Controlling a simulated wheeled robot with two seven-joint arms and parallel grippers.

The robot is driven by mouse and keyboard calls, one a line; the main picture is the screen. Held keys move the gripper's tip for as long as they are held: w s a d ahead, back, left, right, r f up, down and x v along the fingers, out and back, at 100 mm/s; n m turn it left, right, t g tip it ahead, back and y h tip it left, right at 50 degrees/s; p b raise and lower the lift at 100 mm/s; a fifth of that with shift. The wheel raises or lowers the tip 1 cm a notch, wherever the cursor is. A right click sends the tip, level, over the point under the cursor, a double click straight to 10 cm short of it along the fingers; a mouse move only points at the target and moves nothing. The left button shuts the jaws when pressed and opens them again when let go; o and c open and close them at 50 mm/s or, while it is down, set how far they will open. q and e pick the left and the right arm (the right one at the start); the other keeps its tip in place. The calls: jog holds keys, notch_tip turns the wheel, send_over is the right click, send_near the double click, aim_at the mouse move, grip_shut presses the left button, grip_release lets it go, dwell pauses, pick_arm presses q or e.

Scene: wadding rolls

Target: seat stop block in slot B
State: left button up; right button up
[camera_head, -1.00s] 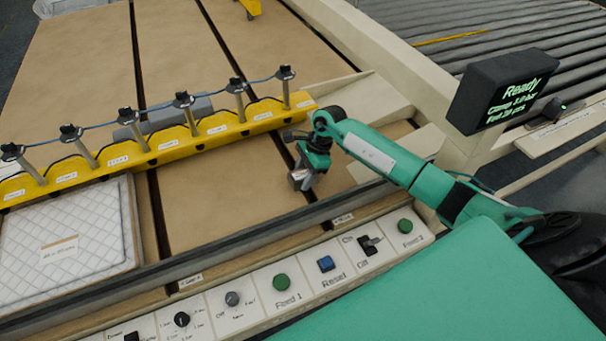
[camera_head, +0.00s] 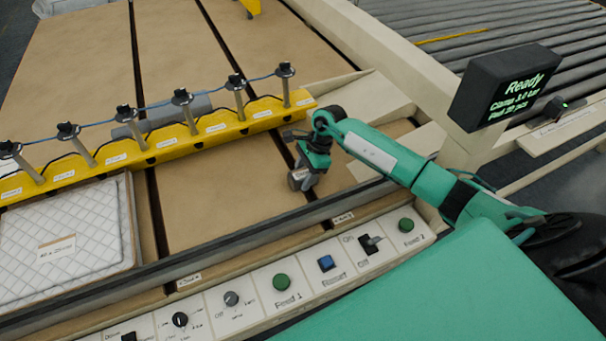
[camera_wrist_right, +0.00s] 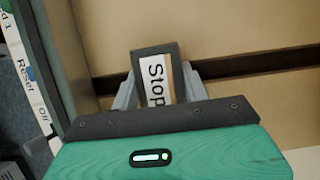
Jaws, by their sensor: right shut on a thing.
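The stop block (camera_wrist_right: 141,62), dark grey with a white "Stop" label, is upright between the two light grey fingers of my right gripper (camera_wrist_right: 157,88) in the right wrist view. In the head view my right gripper (camera_head: 301,180) hangs over the brown board near the front rail, with the block small at its tip. A dark slot (camera_head: 220,40) runs down the board towards the gripper; it also shows behind the block in the wrist view (camera_wrist_right: 245,64). A small label (camera_head: 343,217), too blurred to read surely, is on the front rail near it. My left gripper is out of view.
A yellow clamp bar (camera_head: 165,145) with several posts crosses the board behind the gripper. A quilted white pad (camera_head: 65,235) lies at left. A button panel (camera_head: 280,285) runs along the front. A "Ready" display (camera_head: 503,88) stands at right. Another dark slot (camera_head: 152,200) lies left.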

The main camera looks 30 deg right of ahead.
jog(key=shift+f+b, duration=0.15)
jog(key=shift+b, duration=0.3)
dwell(0.5)
jog(key=o, duration=1.4)
